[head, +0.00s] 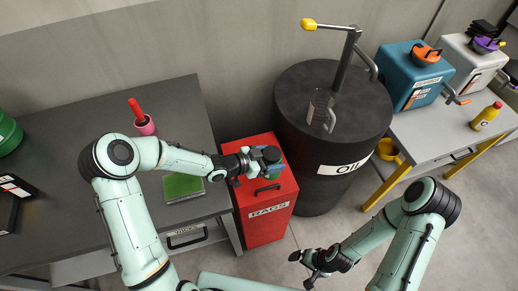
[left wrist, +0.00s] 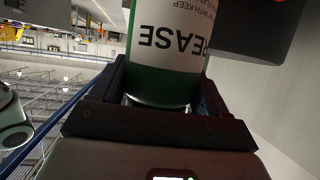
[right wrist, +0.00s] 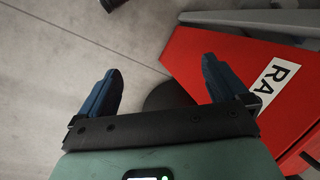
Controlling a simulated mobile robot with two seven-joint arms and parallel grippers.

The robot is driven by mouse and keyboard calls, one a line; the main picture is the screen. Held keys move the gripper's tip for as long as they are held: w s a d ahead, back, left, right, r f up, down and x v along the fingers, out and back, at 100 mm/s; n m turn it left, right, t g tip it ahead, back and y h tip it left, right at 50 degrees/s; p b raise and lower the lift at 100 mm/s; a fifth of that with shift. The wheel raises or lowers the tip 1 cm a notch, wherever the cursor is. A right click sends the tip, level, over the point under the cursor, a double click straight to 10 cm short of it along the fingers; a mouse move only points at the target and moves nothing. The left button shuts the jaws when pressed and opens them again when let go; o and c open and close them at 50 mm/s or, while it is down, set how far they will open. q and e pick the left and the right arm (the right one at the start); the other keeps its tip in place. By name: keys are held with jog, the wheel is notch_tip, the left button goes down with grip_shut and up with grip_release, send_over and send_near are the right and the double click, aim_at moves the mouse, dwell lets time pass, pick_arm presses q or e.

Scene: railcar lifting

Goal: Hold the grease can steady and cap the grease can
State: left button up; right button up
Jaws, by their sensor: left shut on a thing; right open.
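My left gripper (head: 262,161) is above the red rags bin, at the right edge of the dark bench. In the left wrist view its fingers (left wrist: 160,92) are shut on the grease can (left wrist: 165,60), a green can with a white label that reads upside down there. In the head view the can is small and largely hidden by the gripper, so its top is hard to make out. My right gripper (head: 308,267) is low, over the floor in front of the bin. In the right wrist view its fingers (right wrist: 160,85) are apart and empty. I cannot make out a cap.
The red rags bin (head: 265,222) stands between the dark bench (head: 70,165) and the black oil drum (head: 300,85). A green pad (head: 183,187) and a pink cup (head: 146,127) are on the bench. A grey table (head: 425,130) is at the right. Floor in front is clear.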

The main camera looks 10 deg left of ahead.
pick_arm(q)
jog(key=shift+d+f+m+g, duration=0.3)
jog(key=shift+d+f, duration=0.15)
jog(key=shift+d, duration=0.15)
grip_shut()
pick_arm(e)
jog(key=d+r, duration=0.2)
jog(key=d, duration=0.4)
jog(key=d+r, duration=0.2)
jog(key=d, duration=0.5)
jog(key=shift+w+d+r, duration=0.2)
jog(key=shift+d+r, duration=0.1)
jog(key=shift+r, duration=0.1)
